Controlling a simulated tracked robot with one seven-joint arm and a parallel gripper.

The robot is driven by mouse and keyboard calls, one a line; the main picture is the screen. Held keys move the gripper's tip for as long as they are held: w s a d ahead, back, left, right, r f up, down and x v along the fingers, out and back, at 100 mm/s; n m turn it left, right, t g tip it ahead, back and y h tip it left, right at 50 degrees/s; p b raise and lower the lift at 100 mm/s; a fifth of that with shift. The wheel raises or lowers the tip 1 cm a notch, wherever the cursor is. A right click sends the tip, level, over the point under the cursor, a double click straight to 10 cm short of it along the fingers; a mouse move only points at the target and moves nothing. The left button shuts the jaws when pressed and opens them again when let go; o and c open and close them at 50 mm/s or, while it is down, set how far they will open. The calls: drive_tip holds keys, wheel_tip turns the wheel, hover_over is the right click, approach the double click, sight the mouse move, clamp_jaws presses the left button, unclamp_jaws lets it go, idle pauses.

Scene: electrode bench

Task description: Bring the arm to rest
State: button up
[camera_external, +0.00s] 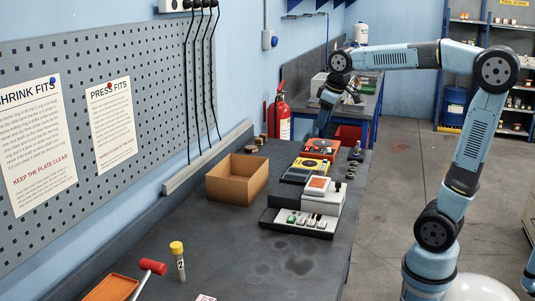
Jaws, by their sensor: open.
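My arm rises at the right of the external view, bends at a high elbow and reaches left over the far part of the bench. Its wrist hangs down at the far end. My gripper (323,122) is small there, pointing down above the back of the bench near the red-orange device (321,148). Its jaws are open, and nothing shows held in them. The fingertips are too small to make out clearly. The grey bench top (230,240) runs below.
A yellow device (299,171) and a white instrument with buttons (302,221) stand near a cardboard box (237,179). A fire extinguisher (283,117) stands behind. The bench's middle front is clear.

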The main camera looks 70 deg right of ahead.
drive_tip(key=s+a+f+t, duration=0.1)
drive_tip(key=s+a+f, duration=0.3)
drive_tip(key=s, duration=0.5)
drive_tip(key=s+a+f+n+t+y, duration=0.1)
drive_tip(key=s+a+f, duration=0.3)
drive_tip(key=s+a, duration=0.4)
drive_tip(key=shift+s+a+f+y, duration=0.3)
drive_tip(key=shift+s+a+f, duration=0.05)
drive_tip(key=shift+s+a, duration=0.1)
idle(0.9)
